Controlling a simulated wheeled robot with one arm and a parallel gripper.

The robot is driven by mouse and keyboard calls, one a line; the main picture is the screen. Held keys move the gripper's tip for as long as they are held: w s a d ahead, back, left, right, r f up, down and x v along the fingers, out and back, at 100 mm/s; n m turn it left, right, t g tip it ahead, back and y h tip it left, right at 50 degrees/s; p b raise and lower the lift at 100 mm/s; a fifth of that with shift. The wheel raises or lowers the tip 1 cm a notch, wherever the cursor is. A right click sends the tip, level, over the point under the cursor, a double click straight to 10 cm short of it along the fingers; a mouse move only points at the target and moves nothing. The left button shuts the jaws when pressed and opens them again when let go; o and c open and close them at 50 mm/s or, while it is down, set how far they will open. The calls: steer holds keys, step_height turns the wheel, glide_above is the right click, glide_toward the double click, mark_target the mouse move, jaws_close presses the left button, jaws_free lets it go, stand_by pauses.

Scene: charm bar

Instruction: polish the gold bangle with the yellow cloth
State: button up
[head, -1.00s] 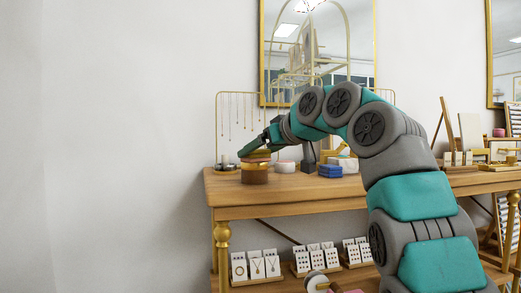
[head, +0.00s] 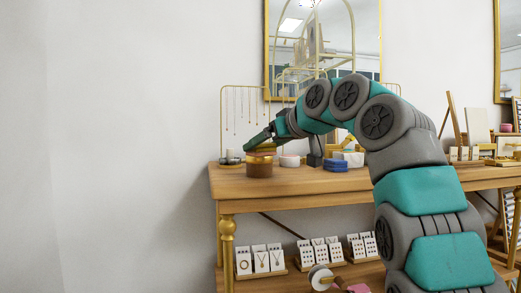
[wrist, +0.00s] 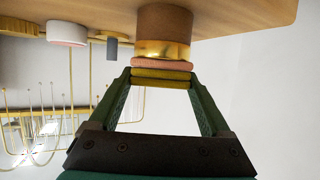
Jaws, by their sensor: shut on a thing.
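A brown round stand (head: 259,171) stands at the left end of the wooden table. The gold bangle (wrist: 163,49) sits around it, and also shows in the head view (head: 260,156). In the wrist view, which is upside down, a pinkish band (wrist: 162,64) lies between the bangle and the yellow cloth (wrist: 160,77). The cloth is a folded, thick pad. My gripper (wrist: 160,80) is shut on the cloth, a finger at each side, right over the top of the stand. In the head view my gripper (head: 258,145) partly hides the cloth.
A white-and-pink round pot (head: 289,160), a grey block (wrist: 112,48) and blue boxes (head: 335,165) stand to the right on the table (head: 300,182). A gold necklace rack (head: 222,115) rises behind. Jewellery cards (head: 261,258) fill the lower shelf. Left of the table is free.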

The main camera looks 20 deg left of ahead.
steer(key=shift+s+d+f, duration=0.15)
steer(key=shift+d, duration=0.1)
steer(key=shift+w+a+p, duration=0.4)
steer(key=shift+a+p, duration=0.1)
steer(key=shift+a, duration=0.1)
step_height(320, 180, up, 6)
steer(key=p, duration=0.6)
stand_by(0.3)
stand_by(0.4)
